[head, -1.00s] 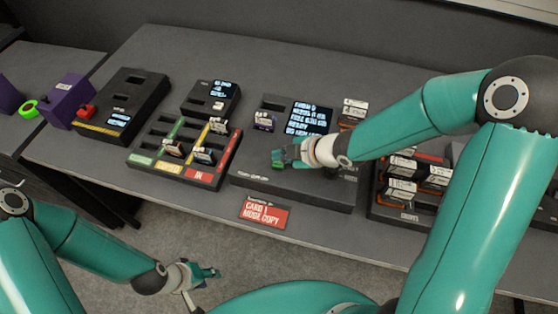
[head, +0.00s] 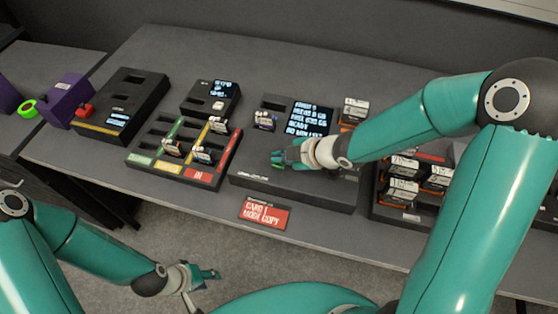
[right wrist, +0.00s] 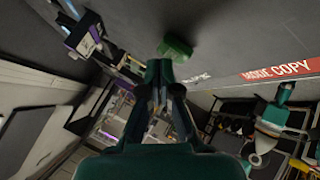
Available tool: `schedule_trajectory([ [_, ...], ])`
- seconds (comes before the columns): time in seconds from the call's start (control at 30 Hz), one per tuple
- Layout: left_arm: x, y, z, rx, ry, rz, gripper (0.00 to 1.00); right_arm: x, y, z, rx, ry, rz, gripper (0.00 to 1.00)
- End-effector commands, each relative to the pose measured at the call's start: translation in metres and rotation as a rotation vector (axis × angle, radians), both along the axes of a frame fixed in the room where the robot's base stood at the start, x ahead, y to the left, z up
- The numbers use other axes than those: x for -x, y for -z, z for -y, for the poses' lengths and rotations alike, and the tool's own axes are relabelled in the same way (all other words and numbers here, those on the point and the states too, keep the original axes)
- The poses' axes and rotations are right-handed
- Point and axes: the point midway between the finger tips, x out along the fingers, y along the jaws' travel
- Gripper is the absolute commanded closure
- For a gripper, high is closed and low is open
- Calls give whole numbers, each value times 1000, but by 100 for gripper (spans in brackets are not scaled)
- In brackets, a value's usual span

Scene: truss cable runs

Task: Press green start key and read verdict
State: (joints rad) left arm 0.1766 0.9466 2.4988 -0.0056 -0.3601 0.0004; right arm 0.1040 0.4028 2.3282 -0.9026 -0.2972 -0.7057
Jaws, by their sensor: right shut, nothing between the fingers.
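The green start key (right wrist: 176,48) shows in the right wrist view just beyond my fingertips. It sits on the dark copier unit (head: 335,192), and in the head view it is mostly covered by my right gripper. My right gripper (head: 276,157) is shut and empty over the key; its fingertips also show in the right wrist view (right wrist: 160,68). I cannot tell whether they touch the key. The unit's lit screen (head: 312,119) carries several lines of text, too small to read surely; one line looks like "READY". My left gripper (head: 208,274) hangs in front of the table, its opening unclear.
A colour-marked card tray (head: 141,160) and a small unit with a screen (head: 224,88) stand to the left. A red "mode copy" label (head: 264,213) is at the front edge. A card rack (head: 393,215) stands right, beneath my right arm.

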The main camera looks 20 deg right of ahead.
Motion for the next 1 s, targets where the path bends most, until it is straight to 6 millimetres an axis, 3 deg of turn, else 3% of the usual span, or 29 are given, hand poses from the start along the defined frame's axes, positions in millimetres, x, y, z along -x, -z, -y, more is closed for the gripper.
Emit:
schedule_trajectory([
  [1.0,0,10,0,0,0,0,60,0,10,0,1,0,-1,100],
])
